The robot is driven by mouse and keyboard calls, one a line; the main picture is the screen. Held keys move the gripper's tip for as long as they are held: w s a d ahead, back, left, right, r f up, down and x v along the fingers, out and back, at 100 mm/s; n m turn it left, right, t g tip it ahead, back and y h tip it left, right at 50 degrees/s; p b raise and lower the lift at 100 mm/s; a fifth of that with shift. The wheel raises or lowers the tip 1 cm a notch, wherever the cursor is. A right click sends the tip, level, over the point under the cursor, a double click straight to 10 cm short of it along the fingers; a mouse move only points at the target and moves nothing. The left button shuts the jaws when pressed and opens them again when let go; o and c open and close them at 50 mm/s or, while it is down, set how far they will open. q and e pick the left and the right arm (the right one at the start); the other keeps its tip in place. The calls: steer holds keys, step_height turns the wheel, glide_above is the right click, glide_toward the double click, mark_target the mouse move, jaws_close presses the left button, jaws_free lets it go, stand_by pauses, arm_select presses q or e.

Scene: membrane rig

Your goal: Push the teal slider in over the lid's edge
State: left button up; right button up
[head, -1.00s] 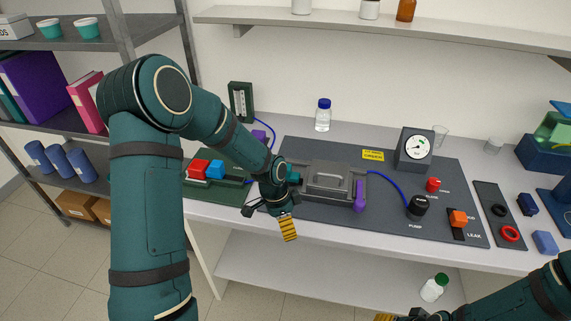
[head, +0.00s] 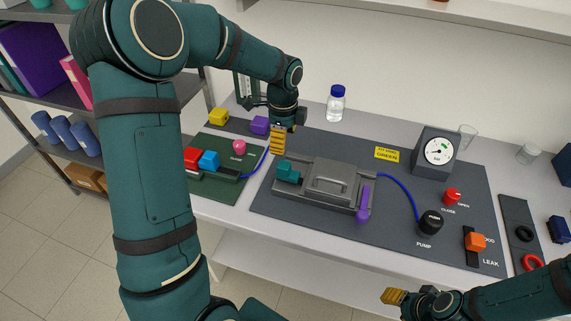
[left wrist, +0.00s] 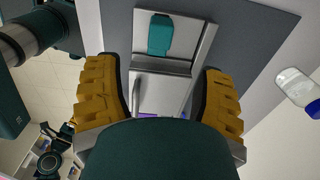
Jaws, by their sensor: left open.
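The teal slider (head: 288,171) sits at the left end of the grey membrane rig, beside the left edge of the grey lid (head: 343,180). I cannot tell whether it overlaps that edge. The left wrist view shows the slider (left wrist: 160,36) on a metal plate, beyond my fingertips. My left gripper (head: 277,141) points down above and behind the slider, apart from it; its yellow fingers (left wrist: 160,92) are spread with nothing held. My right gripper (head: 393,297) is low at the front right; one yellow finger shows, and its opening is unclear.
A purple clamp (head: 364,201) stands at the lid's right end. A blue tube runs to the black pump knob (head: 430,222). A gauge (head: 435,151) and a bottle (head: 336,103) stand behind. Red and blue blocks (head: 209,160) lie left on a green board (head: 222,191).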

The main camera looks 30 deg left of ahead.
mark_target(284, 165)
arm_select(q)
step_height(284, 165, down, 11)
steer(key=shift+f+b, duration=0.1)
steer(key=shift+b, duration=0.2)
jaws_close()
